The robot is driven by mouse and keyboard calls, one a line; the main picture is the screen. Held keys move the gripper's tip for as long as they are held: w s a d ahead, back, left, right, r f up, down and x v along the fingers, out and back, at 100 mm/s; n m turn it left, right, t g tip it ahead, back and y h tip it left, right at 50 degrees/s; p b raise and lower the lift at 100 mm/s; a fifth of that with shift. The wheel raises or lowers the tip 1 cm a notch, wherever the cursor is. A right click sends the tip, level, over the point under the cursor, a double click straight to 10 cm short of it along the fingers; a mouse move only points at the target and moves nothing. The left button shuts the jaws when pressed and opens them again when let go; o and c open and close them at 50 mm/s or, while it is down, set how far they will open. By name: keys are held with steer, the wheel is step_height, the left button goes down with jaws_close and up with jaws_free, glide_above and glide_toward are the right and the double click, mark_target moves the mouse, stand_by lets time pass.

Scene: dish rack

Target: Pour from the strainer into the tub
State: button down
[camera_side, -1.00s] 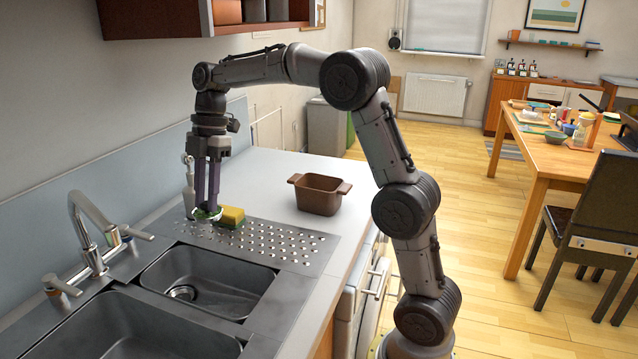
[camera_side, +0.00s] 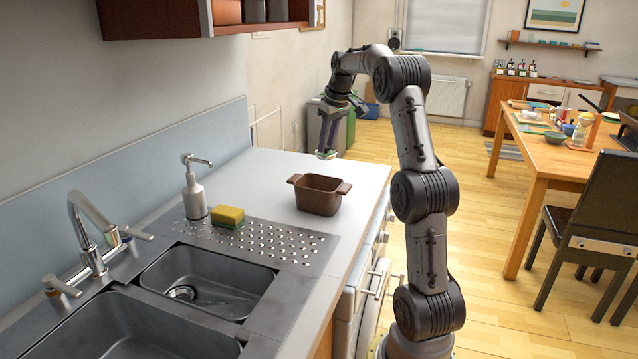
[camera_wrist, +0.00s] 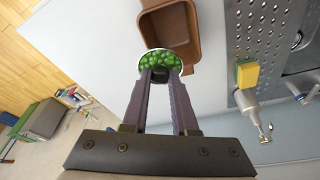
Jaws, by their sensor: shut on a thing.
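My gripper (camera_side: 329,150) is shut on the strainer (camera_side: 325,155), a small pale-rimmed vessel, and holds it above the counter behind the brown tub. In the wrist view the strainer (camera_wrist: 150,61) sits at the fingertips, filled with small green round pieces, and the fingers hide part of it. The tub (camera_side: 319,196) is a brown box with two side handles, standing upright on the counter. In the wrist view the tub (camera_wrist: 168,38) looks empty and lies just beyond the strainer, which overlaps its near rim in the picture.
A yellow-green sponge (camera_side: 228,217) and a soap dispenser (camera_side: 195,192) stand by the perforated drainboard (camera_side: 270,243). The sink (camera_side: 208,280) and faucet (camera_side: 88,230) are at the front left. The counter (camera_side: 255,180) around the tub is clear.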

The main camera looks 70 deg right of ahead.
steer(key=s+d+f+m, duration=0.3)
steer(key=s+d+f, duration=0.1)
steer(key=shift+s+d+f+m+g+h, duration=0.3)
steer(key=shift+s+d+f, duration=0.1)
steer(key=w+a+r, duration=0.1)
steer(key=r, duration=0.2)
steer(key=w+a+r+g+h, duration=0.1)
steer(key=r, duration=0.2)
steer(key=w+a+r+g+h, duration=0.1)
steer(key=r, duration=0.2)
steer(key=shift+w+a, duration=0.3)
steer(key=shift+g+h, duration=0.5)
steer(key=shift+h, duration=0.2)
steer(key=shift+w+a+f, duration=0.15)
steer(key=shift+f, duration=2.05)
